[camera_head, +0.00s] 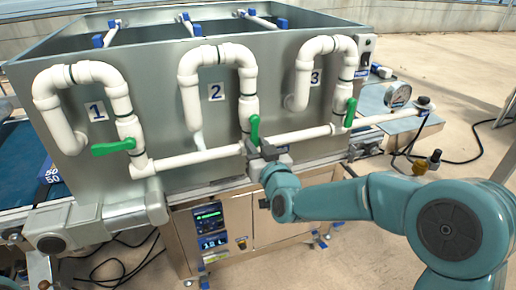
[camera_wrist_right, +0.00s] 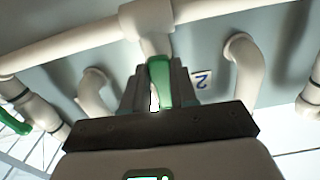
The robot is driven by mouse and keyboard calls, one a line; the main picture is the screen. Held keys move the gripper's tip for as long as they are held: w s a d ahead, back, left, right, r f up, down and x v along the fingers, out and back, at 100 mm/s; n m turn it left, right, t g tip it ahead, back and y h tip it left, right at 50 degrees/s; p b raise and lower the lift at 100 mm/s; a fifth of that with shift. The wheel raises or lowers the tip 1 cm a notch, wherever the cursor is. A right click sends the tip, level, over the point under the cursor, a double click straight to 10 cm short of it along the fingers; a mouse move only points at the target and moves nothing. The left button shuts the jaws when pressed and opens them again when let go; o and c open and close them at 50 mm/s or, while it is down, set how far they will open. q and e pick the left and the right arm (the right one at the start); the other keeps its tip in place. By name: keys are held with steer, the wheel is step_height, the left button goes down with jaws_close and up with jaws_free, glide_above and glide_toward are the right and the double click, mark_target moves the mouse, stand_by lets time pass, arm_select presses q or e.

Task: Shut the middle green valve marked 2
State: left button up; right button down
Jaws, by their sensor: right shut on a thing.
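The middle valve's green handle (camera_head: 254,130) stands upright, along its white pipe, near the plate marked 2 (camera_head: 216,92). My right gripper (camera_head: 261,150) reaches it from the lower right and is shut on its lower part. In the right wrist view the green handle (camera_wrist_right: 160,82) sits between the two dark fingers, and the number 2 plate (camera_wrist_right: 202,79) shows upside down beside it. The fingers partly hide the handle. My left gripper does not show in either view.
Valve 1's green handle (camera_head: 113,148) lies sideways across its pipe. Valve 3's green handle (camera_head: 350,112) stands nearly upright. A white horizontal pipe (camera_head: 195,158) runs below the valves on the metal tank (camera_head: 150,75). A control screen (camera_head: 209,225) is below, and a round gauge (camera_head: 398,95) at right.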

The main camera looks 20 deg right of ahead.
steer(key=a+r+m+b, duration=0.6)
steer(key=m+b, duration=0.3)
steer(key=m, duration=0.8)
steer(key=shift+m+b, duration=0.3)
steer(key=shift+s+r, duration=0.1)
steer(key=shift+r, duration=0.05)
steer(key=c, duration=0.9)
jaws_free()
steer(key=shift+d, duration=0.1)
steer(key=s, duration=1.6)
steer(key=shift+s+d+p, duration=0.2)
steer(key=shift+d+p, duration=0.05)
steer(key=shift+p, duration=0.15)
